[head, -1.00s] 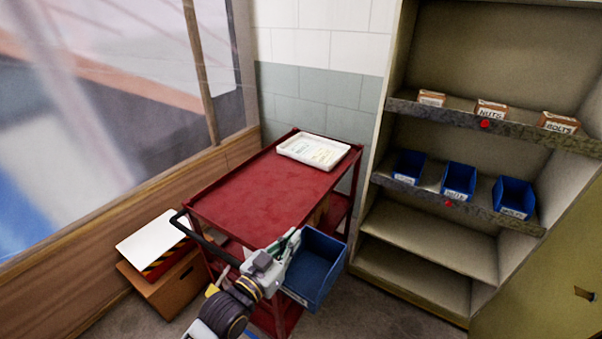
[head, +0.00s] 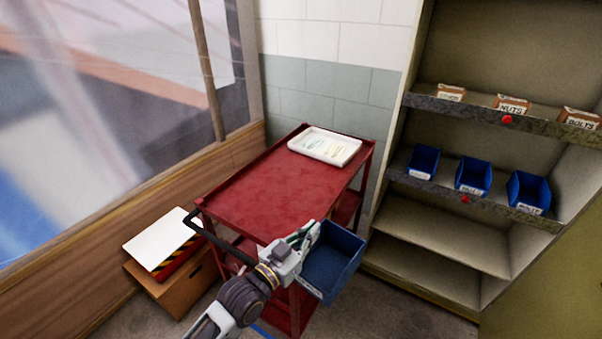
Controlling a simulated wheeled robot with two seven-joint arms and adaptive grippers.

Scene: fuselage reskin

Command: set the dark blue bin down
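The dark blue bin (head: 336,258) is held in the air at the right front corner of the red cart (head: 262,190), with its open top facing up. My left gripper (head: 302,244) is at the bin's left wall and appears shut on it; the fingertips are partly hidden. The bin overlaps the cart's edge in the picture, and I cannot tell whether they touch. My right gripper is out of view.
A white tray (head: 325,146) with a paper lies at the cart's back; the rest of the top is bare. A shelf unit (head: 440,233) at right holds several small blue bins (head: 473,175) and labelled boxes (head: 512,104). A cardboard box (head: 176,284) stands at left.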

